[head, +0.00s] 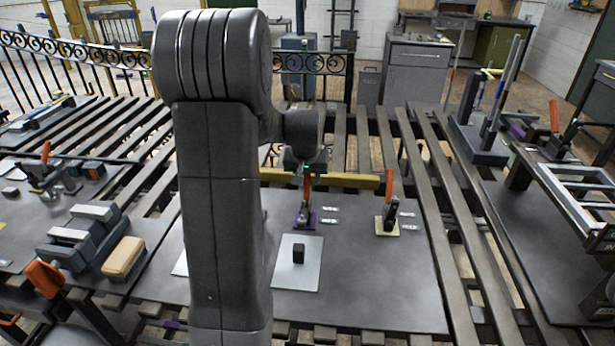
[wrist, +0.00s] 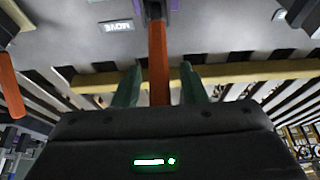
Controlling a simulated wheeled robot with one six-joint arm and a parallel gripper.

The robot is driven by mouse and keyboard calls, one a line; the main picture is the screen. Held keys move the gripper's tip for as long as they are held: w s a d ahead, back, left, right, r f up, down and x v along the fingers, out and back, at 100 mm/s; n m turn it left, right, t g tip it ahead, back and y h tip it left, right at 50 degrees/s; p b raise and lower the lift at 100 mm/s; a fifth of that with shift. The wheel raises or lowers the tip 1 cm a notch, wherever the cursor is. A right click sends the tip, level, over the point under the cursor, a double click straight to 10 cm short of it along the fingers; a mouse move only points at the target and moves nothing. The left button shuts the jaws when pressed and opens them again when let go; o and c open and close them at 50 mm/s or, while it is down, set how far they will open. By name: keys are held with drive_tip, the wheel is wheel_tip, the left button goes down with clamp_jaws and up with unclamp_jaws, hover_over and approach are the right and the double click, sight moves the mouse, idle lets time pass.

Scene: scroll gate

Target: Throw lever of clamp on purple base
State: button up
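The clamp on the purple base (head: 302,222) stands on the grey plate, its orange lever (head: 307,186) pointing up. In the wrist view the orange lever (wrist: 158,62) runs between the two green fingers, with part of the purple base (wrist: 173,8) at the top edge. My gripper (wrist: 160,85) is open, one finger on each side of the lever, with a visible gap on both sides. In the head view my gripper (head: 306,170) is at the lever's top, and my arm hides part of the plate.
A clamp on a yellow base (head: 387,227) with an upright orange lever (head: 389,184) stands to the right. Small labels (head: 329,221) lie beside the clamps. A pale sheet with a black block (head: 298,253) lies in front. A yellow bar (head: 345,181) runs behind.

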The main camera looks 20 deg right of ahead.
sight(307, 186)
clamp_jaws()
drive_tip(key=shift+s+a+f+b, duration=0.15)
drive_tip(key=shift+s+f+b, duration=0.05)
drive_tip(key=shift+b, duration=1)
drive_tip(key=s+t+h+b, duration=0.1)
drive_tip(key=b, duration=0.4)
drive_tip(key=s+a+t+h+b, duration=0.1)
drive_tip(key=t+b, duration=0.1)
drive_tip(key=b, duration=0.4)
drive_tip(key=shift+s+a+t, duration=0.3)
drive_tip(key=shift+s, duration=0.05)
drive_tip(key=shift+s+a+r+t+h+b, duration=0.2)
drive_tip(key=shift+t+h+b, duration=0.1)
drive_tip(key=shift+b, duration=0.65)
drive_tip(key=shift+d, duration=0.1)
unclamp_jaws()
